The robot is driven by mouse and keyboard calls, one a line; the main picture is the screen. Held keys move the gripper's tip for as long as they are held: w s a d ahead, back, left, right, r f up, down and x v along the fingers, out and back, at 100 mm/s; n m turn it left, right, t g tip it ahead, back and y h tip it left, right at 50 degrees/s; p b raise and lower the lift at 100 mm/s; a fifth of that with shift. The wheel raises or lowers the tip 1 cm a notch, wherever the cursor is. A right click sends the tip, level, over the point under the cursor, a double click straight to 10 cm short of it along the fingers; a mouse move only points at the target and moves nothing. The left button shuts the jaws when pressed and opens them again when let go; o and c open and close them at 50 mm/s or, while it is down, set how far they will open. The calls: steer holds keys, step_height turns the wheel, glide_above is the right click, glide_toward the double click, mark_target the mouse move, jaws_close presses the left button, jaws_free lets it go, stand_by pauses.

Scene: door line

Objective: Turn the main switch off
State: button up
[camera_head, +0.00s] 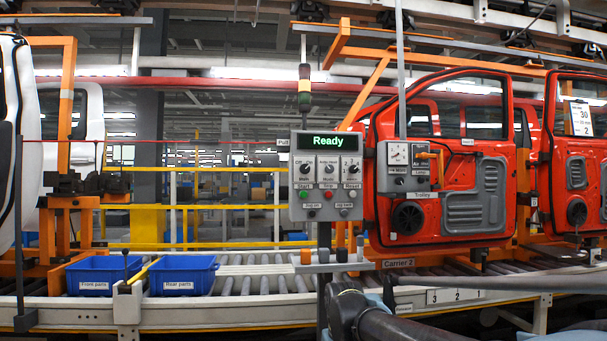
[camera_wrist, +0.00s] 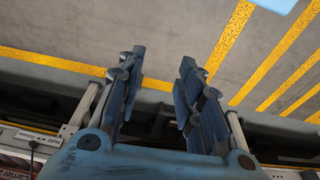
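The control panel (camera_head: 326,176) stands upright on a post in the middle of the head view. Its display (camera_head: 335,142) glows green and reads "Ready". Below it is a row of rotary knobs; the left one (camera_head: 305,168) is labelled "Main", and its exact pointing is too small to tell. A row of push buttons, Start, Stop and Reset, lies under the knobs. My gripper (camera_wrist: 160,68) shows in the wrist view with its two blue-grey fingers apart and nothing between them. It points at the floor, away from the panel. The panel is not in the wrist view.
Blue bins labelled "Front parts" (camera_head: 96,275) and "Rear parts" (camera_head: 184,275) sit on the roller conveyor at left. A red car door (camera_head: 447,160) hangs right of the panel, with a smaller grey box (camera_head: 408,168) before it. Yellow floor lines (camera_wrist: 233,38) cross open floor.

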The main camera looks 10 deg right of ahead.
steer(key=shift+w, duration=0.25)
steer(key=shift+o, duration=0.8)
steer(key=o, duration=0.4)
steer(key=r, duration=0.1)
steer(key=w+r, duration=0.1)
steer(key=r, duration=0.1)
steer(key=shift+o, duration=0.2)
step_height(320, 180, up, 59)
steer(key=t, duration=1.1)
glide_above(305, 169)
steer(key=s, duration=1.6)
steer(key=x, duration=1.7)
steer(key=shift+w+r, duration=0.1)
steer(key=shift+r, duration=0.1)
steer(key=c, duration=1)
